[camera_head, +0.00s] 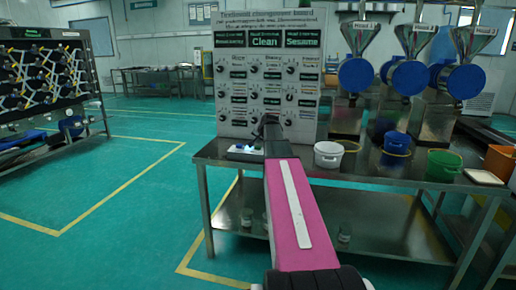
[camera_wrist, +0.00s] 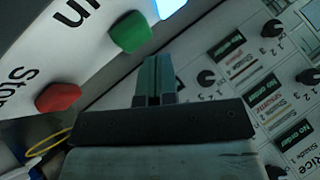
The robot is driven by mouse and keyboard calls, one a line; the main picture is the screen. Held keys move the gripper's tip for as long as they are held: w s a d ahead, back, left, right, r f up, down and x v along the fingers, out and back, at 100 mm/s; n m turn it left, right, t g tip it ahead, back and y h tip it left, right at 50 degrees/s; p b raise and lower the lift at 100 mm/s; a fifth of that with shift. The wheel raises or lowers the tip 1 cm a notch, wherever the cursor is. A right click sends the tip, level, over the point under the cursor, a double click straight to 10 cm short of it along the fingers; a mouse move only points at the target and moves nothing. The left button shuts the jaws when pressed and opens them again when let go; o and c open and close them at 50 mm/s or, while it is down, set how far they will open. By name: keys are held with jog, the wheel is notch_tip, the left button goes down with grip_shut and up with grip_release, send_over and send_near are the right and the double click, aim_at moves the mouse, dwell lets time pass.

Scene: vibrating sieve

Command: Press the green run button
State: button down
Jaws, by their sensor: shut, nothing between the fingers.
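The green run button (camera_wrist: 130,32) is on a white control panel (camera_wrist: 92,38) at the upper left of the wrist view. Beside it are the printed letters "un". A red button (camera_wrist: 58,97) by the word "Stop" sits further left and lower. My gripper (camera_wrist: 157,62) is shut and empty, its fingertips just below and right of the green button in the picture. I cannot tell the gap in depth. In the head view my gripper (camera_head: 269,121) is over the table's left end, by a small white box (camera_head: 244,151). The green button cannot be made out there.
A board with several knobs (camera_head: 231,105) stands behind my gripper. The steel table (camera_head: 318,177) holds a white bucket (camera_head: 328,155), a blue bucket (camera_head: 397,142) and a green bucket (camera_head: 443,165) to the right. Open green floor lies to the left.

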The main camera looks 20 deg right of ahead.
aim_at(259, 147)
jog(key=shift+f, duration=0.15)
jog(key=shift+f, duration=0.25)
jog(key=shift+f, duration=0.5)
dwell(0.9)
jog(key=shift+r, duration=0.9)
jog(key=shift+r, duration=0.1)
jog(key=shift+r, duration=2.45)
jog(key=shift+s, duration=0.15)
